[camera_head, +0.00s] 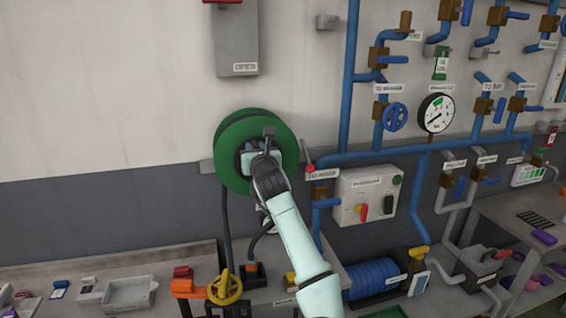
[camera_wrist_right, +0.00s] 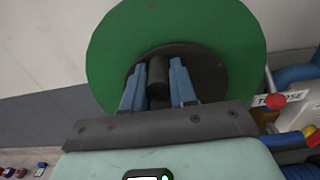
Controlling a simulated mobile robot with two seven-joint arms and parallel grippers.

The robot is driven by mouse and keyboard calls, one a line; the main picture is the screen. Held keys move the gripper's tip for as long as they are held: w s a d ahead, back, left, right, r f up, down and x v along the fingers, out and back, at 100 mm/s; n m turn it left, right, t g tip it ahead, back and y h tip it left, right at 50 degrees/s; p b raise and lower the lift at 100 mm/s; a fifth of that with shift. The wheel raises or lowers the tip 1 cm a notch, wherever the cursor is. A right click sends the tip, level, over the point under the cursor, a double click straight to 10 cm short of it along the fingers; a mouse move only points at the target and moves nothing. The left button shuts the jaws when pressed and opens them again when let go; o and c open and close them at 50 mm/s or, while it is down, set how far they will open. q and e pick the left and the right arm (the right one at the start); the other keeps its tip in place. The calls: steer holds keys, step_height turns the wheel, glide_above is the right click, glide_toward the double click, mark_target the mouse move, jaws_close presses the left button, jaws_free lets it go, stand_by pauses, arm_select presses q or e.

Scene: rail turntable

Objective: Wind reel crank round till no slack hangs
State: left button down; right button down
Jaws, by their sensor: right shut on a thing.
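The green hose reel (camera_head: 228,142) is fixed to the wall left of the blue pipes; it also fills the top of the right wrist view (camera_wrist_right: 110,45). My right gripper (camera_head: 262,152) is at the reel's face and covers its hub. In the right wrist view the two blue fingers (camera_wrist_right: 159,82) stand either side of the dark cylindrical crank handle (camera_wrist_right: 158,66) and are shut on it. A dark hose (camera_head: 227,225) hangs from the reel's lower left towards the bench. My left gripper is not in view.
A grey box (camera_head: 237,40) hangs above the reel. Blue pipes (camera_head: 350,90), valves and a gauge (camera_head: 436,112) crowd the wall to the right, with a switch box (camera_head: 366,194) below. A yellow handwheel (camera_head: 225,287) and a tray (camera_head: 130,294) are on the bench below.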

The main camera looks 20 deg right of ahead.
steer(key=shift+a+f, duration=0.15)
steer(key=shift+a, duration=0.05)
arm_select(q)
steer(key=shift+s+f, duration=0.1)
arm_select(e)
steer(key=shift+a+f, duration=0.3)
steer(key=shift+a, duration=0.25)
steer(key=shift+a+f, duration=0.1)
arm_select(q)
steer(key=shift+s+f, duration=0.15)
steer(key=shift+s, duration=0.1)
arm_select(e)
steer(key=shift+a+f, duration=0.35)
steer(key=shift+a, duration=0.25)
